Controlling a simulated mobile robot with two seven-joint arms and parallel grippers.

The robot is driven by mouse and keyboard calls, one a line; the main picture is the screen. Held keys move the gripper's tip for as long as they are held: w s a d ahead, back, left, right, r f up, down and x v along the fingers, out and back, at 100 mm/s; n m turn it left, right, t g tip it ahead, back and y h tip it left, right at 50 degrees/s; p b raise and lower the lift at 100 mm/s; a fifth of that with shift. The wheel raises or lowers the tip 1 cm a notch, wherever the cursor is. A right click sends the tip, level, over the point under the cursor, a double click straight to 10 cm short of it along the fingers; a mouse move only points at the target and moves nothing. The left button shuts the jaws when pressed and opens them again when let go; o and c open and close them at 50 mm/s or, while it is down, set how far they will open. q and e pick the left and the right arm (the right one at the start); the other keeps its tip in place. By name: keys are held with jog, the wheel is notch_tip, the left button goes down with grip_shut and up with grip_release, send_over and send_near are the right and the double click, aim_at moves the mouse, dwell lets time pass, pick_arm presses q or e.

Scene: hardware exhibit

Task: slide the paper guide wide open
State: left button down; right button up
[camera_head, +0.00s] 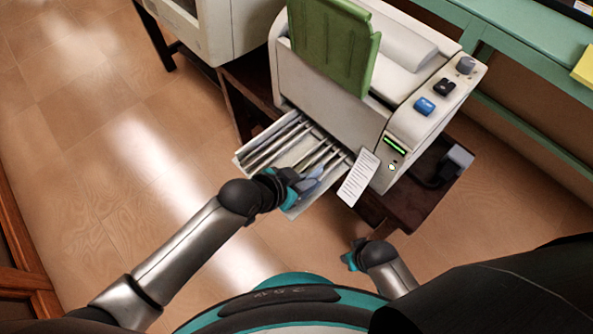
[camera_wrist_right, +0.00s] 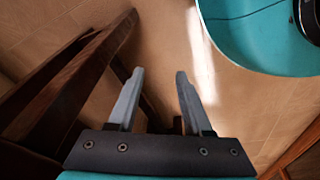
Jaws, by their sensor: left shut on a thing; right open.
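A white printer (camera_head: 335,95) stands with its shallow tray (camera_head: 245,157) out at the front. Several dark raised bars (camera_head: 290,140) run lengthwise in the tray. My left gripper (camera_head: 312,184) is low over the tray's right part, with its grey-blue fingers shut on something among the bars. This looks like the paper guide, but the fingers hide most of it. My right gripper hangs beside the front of my base, away from the tray. The right wrist view shows its two fingers (camera_wrist_right: 156,95) apart and nothing between them.
A white printed card (camera_head: 358,177) hangs at the printer's front corner, just right of my left gripper. A green panel (camera_head: 335,45) rises from the printer. A dark wooden stand (camera_head: 405,205) is below. Open tiled floor (camera_head: 120,130) lies left.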

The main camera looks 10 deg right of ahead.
pick_arm(q)
jog(key=shift+s+d+p, duration=0.35)
jog(key=shift+s+d, duration=0.05)
jog(key=shift+s, duration=0.2)
pick_arm(e)
jog(key=shift+s+d+f, duration=0.5)
jog(key=shift+s+f, duration=0.05)
jog(key=shift+f, duration=0.25)
pick_arm(q)
jog(key=c, duration=1)
grip_release()
jog(key=shift+o, duration=0.2)
pick_arm(e)
jog(key=shift+s, duration=0.1)
